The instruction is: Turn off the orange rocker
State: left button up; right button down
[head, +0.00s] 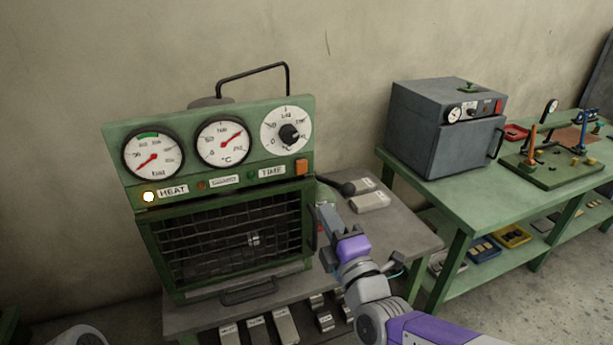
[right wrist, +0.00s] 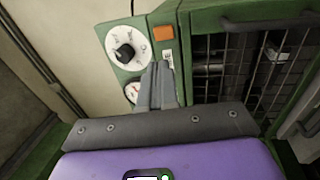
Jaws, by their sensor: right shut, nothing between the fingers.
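The orange rocker (head: 302,167) is a small square switch at the right end of the green oven's (head: 125,140) control panel, beside the TIME label. It also shows in the right wrist view (right wrist: 164,33), above the fingertips. I cannot tell which way it is tipped. My right gripper (head: 328,210) is shut and empty, below and to the right of the rocker in the head view, apart from it. In the right wrist view its fingers (right wrist: 162,68) point up toward the panel, close under the rocker. My left gripper is not in view.
The panel carries two gauges, a timer dial (head: 287,130) and a lit lamp (head: 149,197) by HEAT. The mesh oven door (head: 235,240) lies below. Grey blocks (head: 370,202) lie on the bench at right. A green table (head: 440,190) holds a grey box oven (head: 440,125).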

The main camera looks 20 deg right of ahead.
jog(key=x, duration=1.2)
jog(key=shift+w+b, duration=0.1)
jog(key=shift+b, duration=0.2)
jog(key=r+g+p, duration=0.1)
jog(key=p, duration=0.5)
jog(key=r+g+p, duration=0.1)
jog(key=g+p, duration=0.1)
jog(key=p, duration=0.4)
jog(key=shift+w+r, duration=0.2)
jog(key=shift+w, duration=0.05)
jog(key=shift+f+b, duration=0.3)
jog(key=shift+b, duration=0.05)
jog(key=shift+s, duration=0.3)
jog(key=p, duration=0.1)
send_near(302, 163)
jog(key=s, duration=0.6)
jog(key=shift+s+d+r, duration=0.2)
jog(key=shift+d+r, duration=0.05)
jog(key=shift+r, duration=0.2)
